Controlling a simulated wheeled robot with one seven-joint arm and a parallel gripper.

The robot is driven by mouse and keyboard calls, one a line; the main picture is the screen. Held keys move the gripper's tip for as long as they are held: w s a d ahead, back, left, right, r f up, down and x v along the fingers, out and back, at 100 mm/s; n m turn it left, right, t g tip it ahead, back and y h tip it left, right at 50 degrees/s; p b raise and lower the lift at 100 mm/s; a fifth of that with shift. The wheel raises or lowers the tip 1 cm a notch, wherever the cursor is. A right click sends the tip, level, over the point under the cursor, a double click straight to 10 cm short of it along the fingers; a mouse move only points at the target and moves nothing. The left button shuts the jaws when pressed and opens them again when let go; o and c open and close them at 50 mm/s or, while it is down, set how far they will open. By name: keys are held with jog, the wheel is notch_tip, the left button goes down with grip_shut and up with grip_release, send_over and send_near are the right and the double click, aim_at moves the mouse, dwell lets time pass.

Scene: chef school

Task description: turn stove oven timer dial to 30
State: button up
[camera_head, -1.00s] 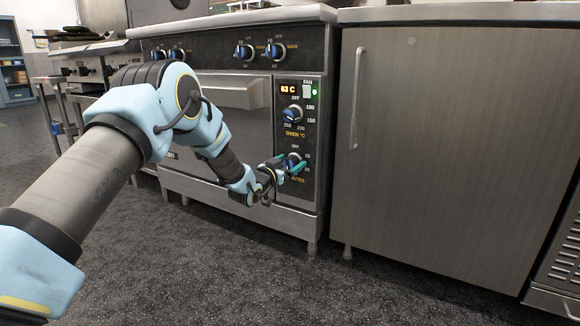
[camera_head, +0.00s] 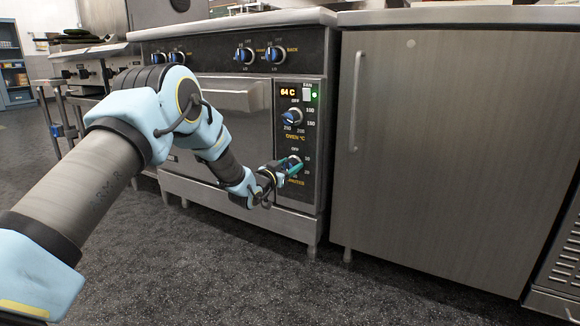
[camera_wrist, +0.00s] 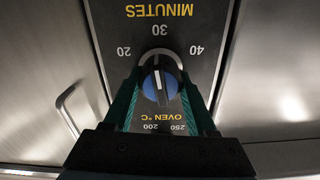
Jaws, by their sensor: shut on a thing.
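The timer dial (camera_head: 294,161) is the lower knob on the stove's black control panel, above the word MINUTES. In the wrist view the timer dial (camera_wrist: 161,86) has a blue face and a white line, with 20, 30 and 40 printed around its far side. The white line runs roughly along the direction of the 30, but I cannot tell its exact setting. My gripper (camera_head: 288,168) is shut on the dial. In the wrist view the teal fingers of my gripper (camera_wrist: 160,80) press on its two sides and hide part of its rim.
The oven door handle (camera_head: 232,95) juts out left of the panel. A steel cabinet (camera_head: 450,150) stands to the right. The floor in front is clear.

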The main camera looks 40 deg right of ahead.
jog(key=shift+s+m, duration=0.1)
jog(key=shift+m, duration=0.7)
jog(key=o, duration=1.4)
jog(key=shift+c, duration=0.2)
jog(key=shift+a+p, duration=0.1)
jog(key=shift+p, duration=0.2)
jog(key=p+v, duration=0.3)
jog(key=v, duration=0.7)
jog(key=shift+a, duration=0.3)
